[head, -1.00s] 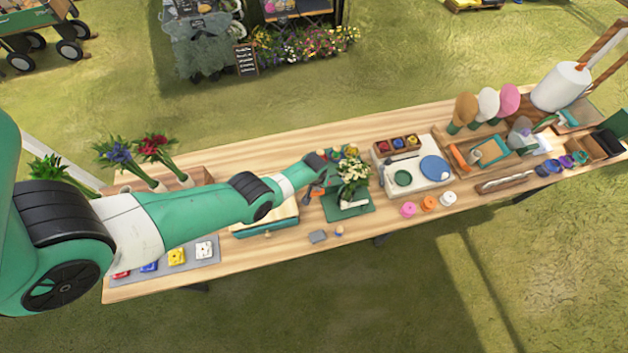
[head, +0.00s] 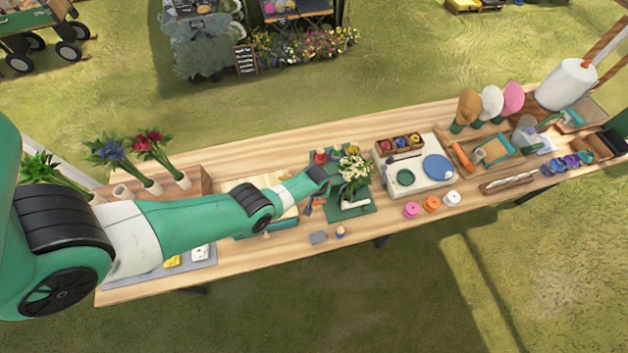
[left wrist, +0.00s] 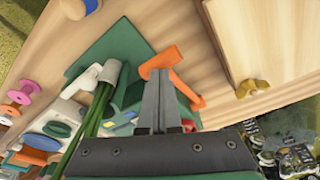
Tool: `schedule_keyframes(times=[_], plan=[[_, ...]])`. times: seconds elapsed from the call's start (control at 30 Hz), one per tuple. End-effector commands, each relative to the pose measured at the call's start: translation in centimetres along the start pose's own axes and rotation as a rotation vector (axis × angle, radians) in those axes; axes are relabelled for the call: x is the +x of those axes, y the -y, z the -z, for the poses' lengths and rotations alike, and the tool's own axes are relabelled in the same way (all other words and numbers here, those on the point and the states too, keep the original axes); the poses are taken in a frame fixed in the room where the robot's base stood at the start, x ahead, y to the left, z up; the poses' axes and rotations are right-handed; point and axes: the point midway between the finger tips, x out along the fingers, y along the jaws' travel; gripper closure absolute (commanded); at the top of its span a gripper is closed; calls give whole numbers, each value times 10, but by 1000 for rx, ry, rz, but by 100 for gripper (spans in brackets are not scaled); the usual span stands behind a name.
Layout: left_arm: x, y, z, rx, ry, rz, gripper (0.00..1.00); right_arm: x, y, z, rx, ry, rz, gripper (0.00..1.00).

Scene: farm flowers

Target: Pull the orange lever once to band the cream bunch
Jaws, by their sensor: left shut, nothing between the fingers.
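The orange lever (left wrist: 163,61) stands at the edge of the green banding base (left wrist: 98,47) in the left wrist view. My left gripper (left wrist: 158,78) is shut and empty, its fingertips overlapping the lever in the picture; I cannot tell whether they touch. My right gripper is out of view.
A pale wooden box (left wrist: 265,35) with a yellow knob (left wrist: 252,88) lies right of the lever in the wrist view. Pink, orange and white spools (head: 432,203) stand to the right.

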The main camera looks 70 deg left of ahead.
Motion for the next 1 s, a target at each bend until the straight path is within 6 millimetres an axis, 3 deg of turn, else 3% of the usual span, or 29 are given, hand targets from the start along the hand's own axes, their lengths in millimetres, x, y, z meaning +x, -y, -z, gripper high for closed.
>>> schedule_keyframes(times=[0.17,0.57,0.87,1.0], plan=[[16,-2,-7,1,0,1,100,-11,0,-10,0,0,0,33],[17,-3,-8,0,0,0,100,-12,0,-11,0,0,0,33],[39,-4,-14,0,-2,0,100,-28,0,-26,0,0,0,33],[34,-4,-13,0,-2,0,100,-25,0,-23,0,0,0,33]])
